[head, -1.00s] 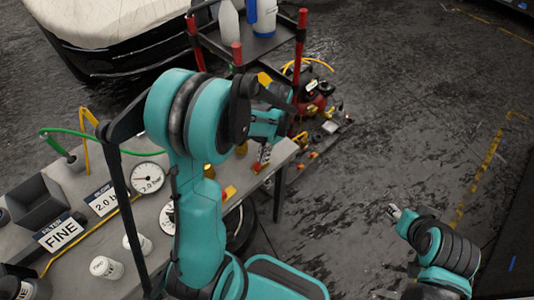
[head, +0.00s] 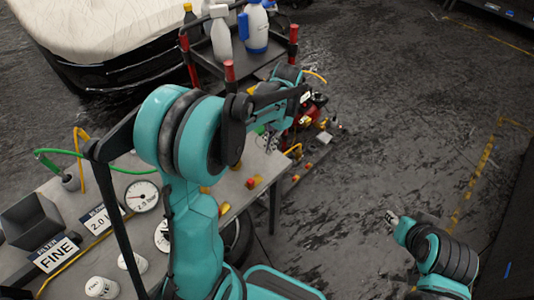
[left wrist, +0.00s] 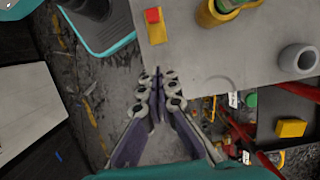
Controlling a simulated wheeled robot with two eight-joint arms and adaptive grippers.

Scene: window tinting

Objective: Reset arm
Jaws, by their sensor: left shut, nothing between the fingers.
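My left arm reaches in over the grey workbench (head: 262,163) in the head view. My left gripper (head: 269,143) is partly hidden by its own arm and hangs near the bench's right end. In the left wrist view the left gripper (left wrist: 158,72) points at the bench edge, with its fingers together and nothing between them. My right gripper (head: 389,216) is over the dark floor at lower right, small in view and away from objects; its finger state is unclear.
A black cart (head: 262,55) with red posts holds a white spray bottle (head: 221,38) and a blue-and-white bottle (head: 257,30). A gauge (head: 141,196), a FINE sign (head: 54,254) and white cups (head: 101,288) stand on the bench. Floor at right is clear.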

